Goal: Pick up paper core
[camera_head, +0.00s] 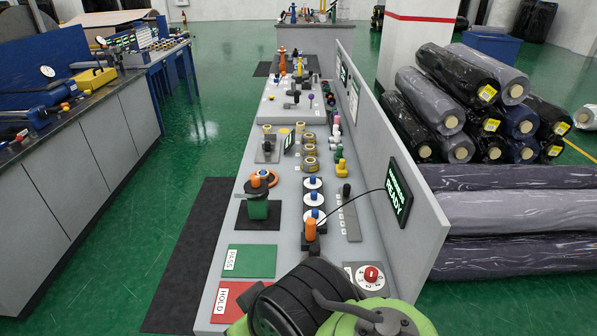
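Several tan, ring-shaped pieces stand in a row on the grey bench top in the head view; the nearest tan ring (311,163) could be the paper core, but I cannot tell for sure. The wrapped rolls at the right also show tan core ends, such as the core end (460,155) of a grey roll. My green and black arm fills the bottom middle of the view, over the bench's near end. My gripper's fingers do not show, so its state is hidden.
A green PASS pad (255,261) and a red HOLD pad (235,300) lie at the bench's near left. An upright panel with a READY display (399,193) borders the right side. An orange-topped post (310,230) and white discs (313,199) stand mid-bench.

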